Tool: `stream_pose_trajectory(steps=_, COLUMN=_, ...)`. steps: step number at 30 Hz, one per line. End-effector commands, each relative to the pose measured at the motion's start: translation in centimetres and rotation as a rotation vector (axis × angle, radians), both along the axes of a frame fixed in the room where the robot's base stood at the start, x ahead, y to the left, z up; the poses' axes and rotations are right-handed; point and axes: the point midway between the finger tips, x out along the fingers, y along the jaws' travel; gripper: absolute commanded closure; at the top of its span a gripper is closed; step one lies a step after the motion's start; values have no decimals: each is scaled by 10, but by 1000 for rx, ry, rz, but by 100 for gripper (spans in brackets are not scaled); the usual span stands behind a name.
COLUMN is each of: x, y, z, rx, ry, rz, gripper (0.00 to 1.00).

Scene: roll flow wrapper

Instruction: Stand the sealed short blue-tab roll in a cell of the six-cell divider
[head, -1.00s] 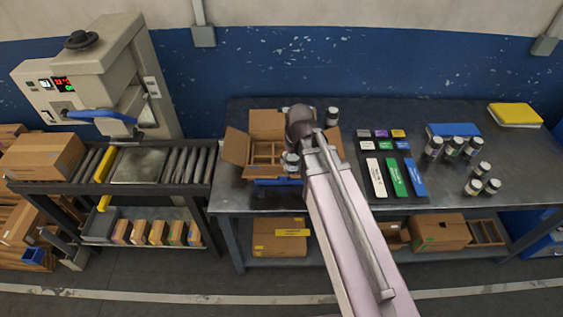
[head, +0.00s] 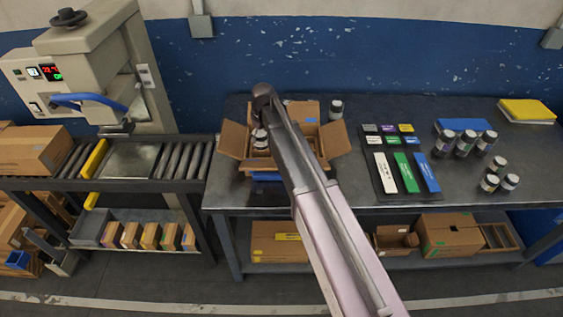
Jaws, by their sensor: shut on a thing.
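The six-cell divider is inside the open cardboard box (head: 232,140) on the bench. A bit of its brown cell walls (head: 308,130) shows; my arm covers most of the rest. My gripper (head: 259,128) is over the left part of the box, mostly hidden by my own wrist. It is shut on a small white-and-dark roll (head: 260,140), which looks upright. Its tab colour is too small to tell. I cannot tell whether the roll is above a cell or partly inside one.
Another roll (head: 335,109) stands just behind the box. Colour cards and strips (head: 405,168) lie on a dark board to the right. Several rolls (head: 465,143) stand further right by a blue pad (head: 451,125). A sealing press (head: 95,70) and roller conveyor (head: 180,162) are left.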

Motion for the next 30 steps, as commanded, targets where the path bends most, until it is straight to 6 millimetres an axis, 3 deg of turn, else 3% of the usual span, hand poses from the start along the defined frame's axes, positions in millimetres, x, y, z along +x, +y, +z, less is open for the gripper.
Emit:
stream_pose_trajectory(steps=17, x=6, y=3, z=-6, rx=0, ry=0, rz=9, gripper=81)
stream_pose_trajectory(steps=30, x=6, y=2, z=-44, rx=0, ry=0, rz=7, gripper=81)
